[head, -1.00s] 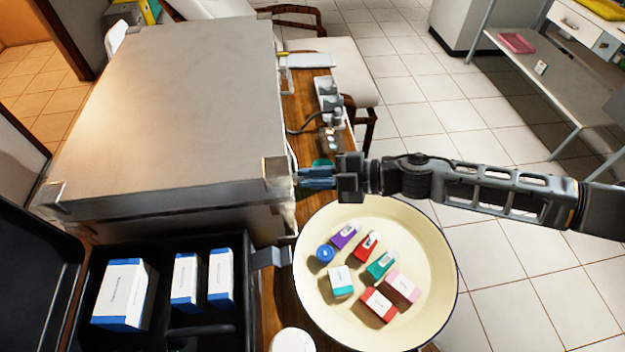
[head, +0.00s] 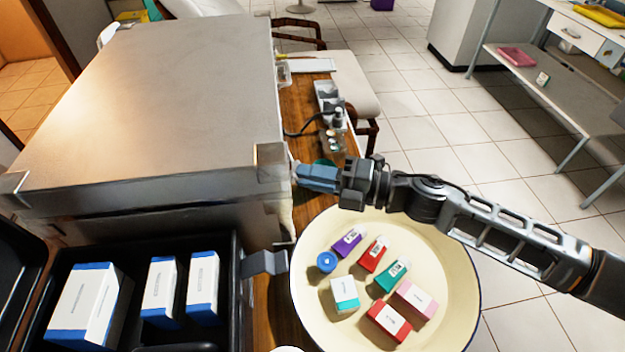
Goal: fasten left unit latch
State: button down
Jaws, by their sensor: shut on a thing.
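The unit is a large grey metal case (head: 150,100) with a closed lid, filling the left of the head view. Metal corner pieces show on its front edge. My gripper (head: 303,176) is at the case's near right corner, coming from the right. Its blue-grey fingers are shut on a small part at the case's right side, which appears to be the latch. The fingers and the corner hide most of that part, so I cannot tell how the latch sits.
A cream round basin (head: 450,290) with several small coloured boxes and tubes stands below my arm. A black open case (head: 235,325) with white-and-blue boxes is at the lower left. A wooden table (head: 298,105) with small bottles runs behind my gripper.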

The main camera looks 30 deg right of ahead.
jog(key=shift+a+r, duration=0.1)
jog(key=shift+a, duration=0.15)
jog(key=c, duration=1.2)
grip_release()
jog(key=shift+o, duration=0.2)
jog(key=shift+d, duration=0.1)
jog(key=b+v, duration=0.1)
jog(key=v, duration=0.6)
jog(key=shift+s+d, duration=0.2)
jog(key=shift+s, duration=0.05)
